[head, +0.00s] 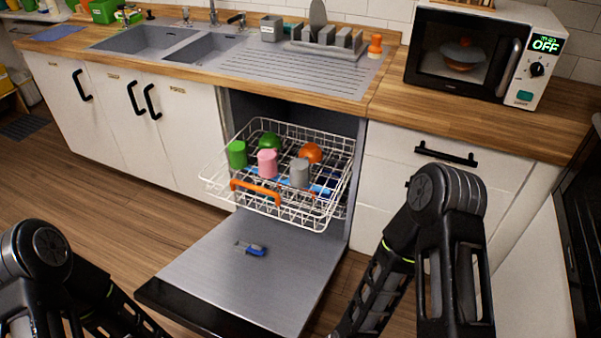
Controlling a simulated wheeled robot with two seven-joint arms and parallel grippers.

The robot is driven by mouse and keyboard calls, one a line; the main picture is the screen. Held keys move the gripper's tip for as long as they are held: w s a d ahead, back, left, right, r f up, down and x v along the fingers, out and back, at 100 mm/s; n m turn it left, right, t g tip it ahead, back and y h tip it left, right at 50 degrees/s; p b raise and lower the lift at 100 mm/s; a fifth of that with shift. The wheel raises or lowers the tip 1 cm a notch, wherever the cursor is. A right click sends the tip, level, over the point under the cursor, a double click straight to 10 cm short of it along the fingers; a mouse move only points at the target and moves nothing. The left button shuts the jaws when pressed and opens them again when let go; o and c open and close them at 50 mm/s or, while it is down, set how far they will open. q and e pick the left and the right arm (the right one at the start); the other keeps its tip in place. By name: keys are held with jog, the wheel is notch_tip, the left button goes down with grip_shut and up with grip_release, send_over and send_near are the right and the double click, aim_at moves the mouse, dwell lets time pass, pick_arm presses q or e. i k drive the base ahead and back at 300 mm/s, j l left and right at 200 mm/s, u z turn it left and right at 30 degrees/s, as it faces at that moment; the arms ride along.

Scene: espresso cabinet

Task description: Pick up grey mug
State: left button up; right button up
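The grey mug (300,173) is in the pulled-out white wire rack (321,217) of the open dishwasher. It seems to stand upside down near the rack's front right, just right of a pink mug (268,162). Nothing hides its front. Both of my arms show at the bottom of the head view, the left at the lower left corner and the right at the lower right. Neither gripper can be seen, and no part of either arm touches the mug.
A green mug (236,154), a green bowl (270,142) and an orange bowl (311,152) share the rack. The lowered dishwasher door (225,285) juts forward with a small blue-handled item (250,248) on it. A microwave (475,55) stands on the wooden counter (480,120).

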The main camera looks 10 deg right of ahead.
aim_at(299, 167)
jog(key=i+l+z, duration=0.1)
jog(key=z, duration=0.3)
jog(key=i+z, duration=0.25)
jog(key=z, duration=0.15)
jog(key=i+z, duration=0.2)
jog(key=z, duration=0.2)
